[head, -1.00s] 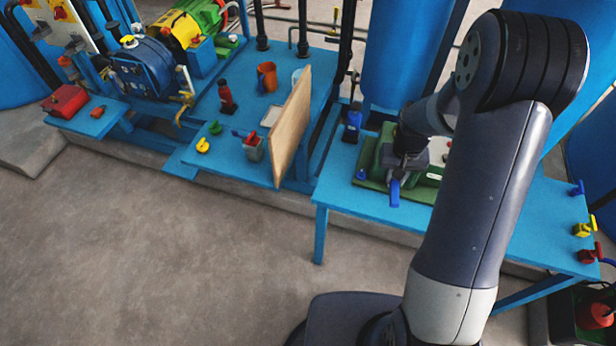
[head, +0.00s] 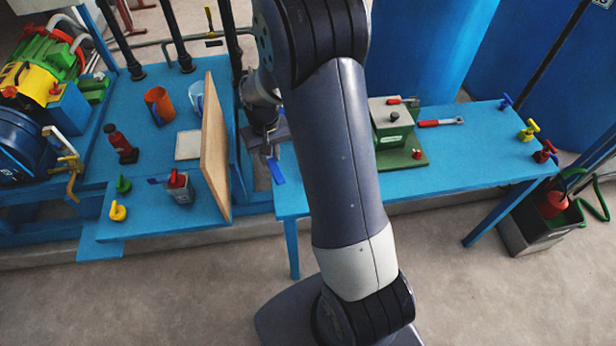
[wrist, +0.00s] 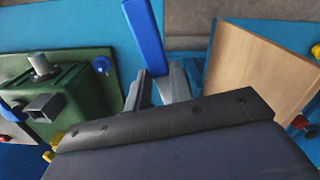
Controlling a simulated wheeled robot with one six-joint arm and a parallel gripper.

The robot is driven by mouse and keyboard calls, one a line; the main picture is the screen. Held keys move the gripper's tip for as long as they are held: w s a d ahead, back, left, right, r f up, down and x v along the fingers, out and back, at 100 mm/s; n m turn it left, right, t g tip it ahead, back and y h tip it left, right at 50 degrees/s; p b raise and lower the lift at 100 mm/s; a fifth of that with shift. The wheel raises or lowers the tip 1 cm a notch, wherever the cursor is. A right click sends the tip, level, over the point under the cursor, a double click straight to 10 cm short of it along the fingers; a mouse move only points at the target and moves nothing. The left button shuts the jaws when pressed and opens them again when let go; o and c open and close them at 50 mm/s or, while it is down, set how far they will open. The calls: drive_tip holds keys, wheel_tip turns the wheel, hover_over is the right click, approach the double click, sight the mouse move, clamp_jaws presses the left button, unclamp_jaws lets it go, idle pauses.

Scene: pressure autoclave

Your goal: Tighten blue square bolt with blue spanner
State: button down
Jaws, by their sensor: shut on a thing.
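A blue spanner (wrist: 146,35) is in my gripper (wrist: 158,85), which is shut on it; the spanner points up in the wrist view. In the head view the spanner (head: 276,170) hangs below the gripper (head: 268,150), past the near table's left end. The green box (head: 393,127) stands on a green baseplate (head: 408,158), partly behind my arm. In the wrist view the green box (wrist: 68,98) is to the left, apart from the spanner. A small blue piece (wrist: 102,64), probably the blue bolt, shows beside it; its square shape is unclear. My arm hides that area in the head view.
An upright wooden board (head: 214,150) stands close left of my gripper; it is at right in the wrist view (wrist: 262,65). A red-handled spanner (head: 440,122) lies on the blue table (head: 480,150). Coloured valves (head: 528,130) line its right end. Front floor is clear.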

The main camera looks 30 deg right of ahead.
wheel_tip(320, 180, down, 7)
drive_tip(key=w+b, duration=0.1)
drive_tip(key=b, duration=0.8)
drive_tip(key=s+d+r+m+p, duration=0.2)
drive_tip(key=s+d+m+p, duration=0.2)
drive_tip(key=s+d, duration=0.4)
drive_tip(key=d, duration=0.3)
drive_tip(key=shift+f+b, duration=2.25)
drive_tip(key=shift+f, duration=0.65)
drive_tip(key=shift+f+b, duration=1)
drive_tip(key=shift+f, duration=0.3)
drive_tip(key=c, duration=1.2)
unclamp_jaws()
drive_tip(key=shift+o, duration=0.2)
drive_tip(key=shift+r, duration=0.15)
wheel_tip(320, 180, up, 11)
drive_tip(key=p, duration=0.1)
drive_tip(key=shift+p, duration=0.3)
